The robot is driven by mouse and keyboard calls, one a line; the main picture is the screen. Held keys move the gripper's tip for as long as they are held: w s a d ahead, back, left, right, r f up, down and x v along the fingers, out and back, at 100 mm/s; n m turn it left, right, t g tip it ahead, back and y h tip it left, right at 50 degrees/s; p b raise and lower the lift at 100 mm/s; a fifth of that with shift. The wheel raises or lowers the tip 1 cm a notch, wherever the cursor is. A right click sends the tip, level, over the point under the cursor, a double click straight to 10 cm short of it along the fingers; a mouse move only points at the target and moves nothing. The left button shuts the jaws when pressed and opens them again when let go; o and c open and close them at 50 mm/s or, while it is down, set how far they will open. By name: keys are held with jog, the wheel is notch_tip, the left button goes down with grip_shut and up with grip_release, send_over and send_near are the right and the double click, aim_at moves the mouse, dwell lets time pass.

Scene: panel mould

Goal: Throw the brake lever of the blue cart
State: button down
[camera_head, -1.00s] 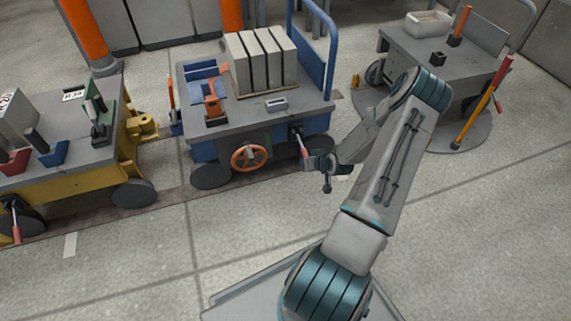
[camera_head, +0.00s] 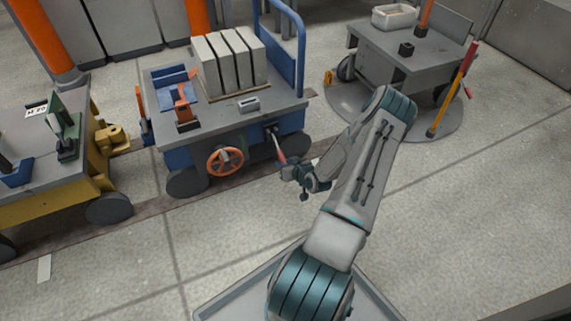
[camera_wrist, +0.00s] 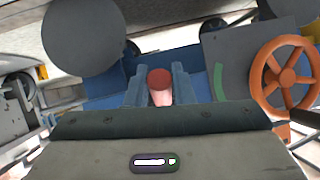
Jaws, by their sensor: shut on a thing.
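The blue cart (camera_head: 182,155) stands on the floor track in the middle of the head view. Its brake lever (camera_head: 279,148) comes out of the dark slot at the right of its front side and slants down to the right, with a reddish handle. My gripper (camera_head: 288,171) is at the lever's lower end, in front of the cart. In the wrist view, the red-tipped handle (camera_wrist: 160,86) sits between the two fingers of my gripper (camera_wrist: 159,82), which is shut on it. The fingers hide part of the handle in the head view.
An orange handwheel (camera_head: 225,161) is on the cart's front, left of the lever; it also shows in the wrist view (camera_wrist: 284,77). Grey blocks stand on the cart. A yellow cart (camera_head: 60,192) is at left, a grey trolley (camera_head: 400,62) at back right. The floor in front is clear.

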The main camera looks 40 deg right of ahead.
jog(key=shift+a, duration=0.2)
jog(key=c, duration=1.3)
grip_release()
jog(key=shift+w+f, duration=0.1)
jog(key=shift+o, duration=0.2)
jog(key=shift+d, duration=0.1)
jog(key=shift+s, duration=0.2)
jog(key=p+v, duration=0.5)
jog(key=v, duration=0.8)
jog(key=shift+s+p, duration=0.25)
jog(key=shift+p, duration=0.1)
